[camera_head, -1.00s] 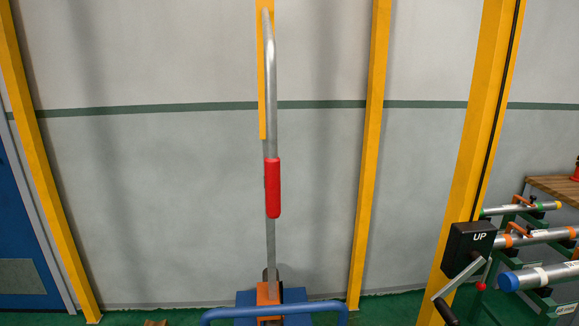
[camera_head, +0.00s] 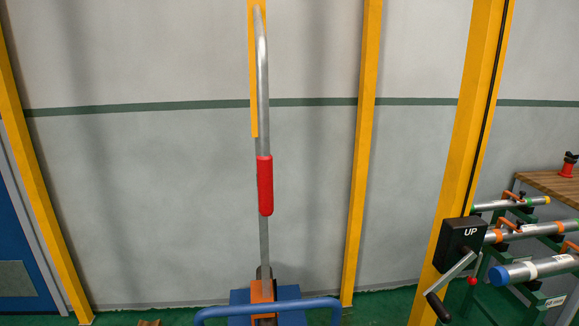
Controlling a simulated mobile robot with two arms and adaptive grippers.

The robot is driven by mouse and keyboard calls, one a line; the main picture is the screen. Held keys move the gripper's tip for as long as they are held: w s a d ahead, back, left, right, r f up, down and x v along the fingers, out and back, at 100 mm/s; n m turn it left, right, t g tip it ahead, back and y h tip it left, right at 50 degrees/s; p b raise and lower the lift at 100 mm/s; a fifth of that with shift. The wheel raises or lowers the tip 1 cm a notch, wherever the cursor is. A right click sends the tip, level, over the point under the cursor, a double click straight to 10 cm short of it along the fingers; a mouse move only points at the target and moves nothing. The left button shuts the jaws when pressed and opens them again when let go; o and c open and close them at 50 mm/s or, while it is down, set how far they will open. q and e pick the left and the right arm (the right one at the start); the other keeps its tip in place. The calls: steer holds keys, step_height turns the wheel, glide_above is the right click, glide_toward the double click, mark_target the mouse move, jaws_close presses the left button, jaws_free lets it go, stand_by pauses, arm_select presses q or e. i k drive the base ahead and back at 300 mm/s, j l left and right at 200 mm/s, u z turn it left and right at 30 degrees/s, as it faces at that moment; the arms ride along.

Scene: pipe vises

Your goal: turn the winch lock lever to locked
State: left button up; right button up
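A black winch box (camera_head: 460,244) marked "UP" is fixed to the yellow post at the right. A grey crank (camera_head: 449,276) with a black handle (camera_head: 438,308) slants down to the left from it. A small lever with a red knob (camera_head: 473,281) sticks out below the box, beside the crank; it looks like the lock lever. No locked marking on it can be made out. Neither of my grippers is in view.
A tall grey bar with a red grip (camera_head: 265,185) stands in the middle behind a blue rail (camera_head: 270,307). Yellow posts (camera_head: 361,150) stand by the wall. Pipes (camera_head: 535,270) lie on a green rack at the right, near a wooden bench (camera_head: 550,187).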

mark_target(472, 280)
steer(key=z, duration=1.3)
